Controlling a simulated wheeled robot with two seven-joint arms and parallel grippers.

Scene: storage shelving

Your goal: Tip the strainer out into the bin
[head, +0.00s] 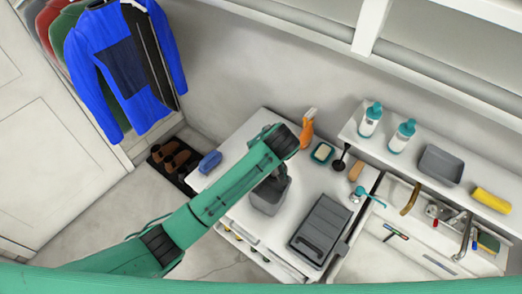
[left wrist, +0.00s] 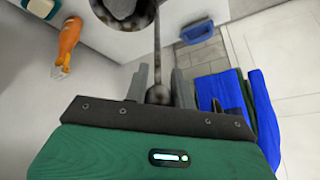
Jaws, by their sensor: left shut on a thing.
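My left gripper (left wrist: 157,82) is shut on the strainer's (left wrist: 157,50) thin dark handle. In the left wrist view the handle's rounded end lies between the fingers. The strainer's round, speckled bowl is cut off by the top edge, with greyish stuff showing in it. In the head view my left gripper (head: 281,170) points down over the grey bin (head: 268,198), which stands on the white tabletop. The gripper partly covers the bin's opening, and I cannot make out the strainer there. My right gripper is not in view.
A grey lidded box (head: 320,230) stands right of the bin. An orange spray bottle (head: 307,131) and a soap dish (head: 322,153) stand behind. A blue item (head: 210,161) lies at the table's left edge. A shelf with white bottles (head: 370,120) runs along the right.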

